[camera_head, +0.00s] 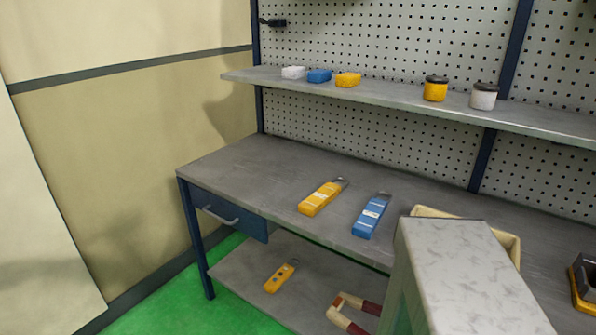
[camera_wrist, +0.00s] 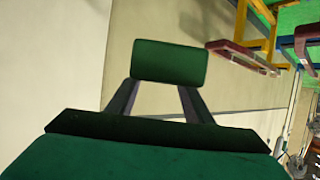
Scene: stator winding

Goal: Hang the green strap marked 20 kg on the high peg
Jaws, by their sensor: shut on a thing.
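In the wrist view, a green block-like piece (camera_wrist: 168,62), which I take to be the green strap, sits at the ends of two dark fingers. My gripper (camera_wrist: 158,84) is shut on it. No 20 kg mark is readable, and the rest of the strap is hidden. In the head view, a dark peg-like fitting (camera_head: 273,22) juts out near the top of the blue post at the left end of the pegboard. I cannot tell for certain that it is the high peg. My gripper and the strap do not show in the head view.
A grey shelf (camera_head: 405,97) below the fitting holds small blocks and two lidded jars. The grey bench (camera_head: 260,170) carries a yellow tool (camera_head: 320,197), a blue tool (camera_head: 371,216) and a cream bin (camera_head: 508,243). The bench's left end is clear.

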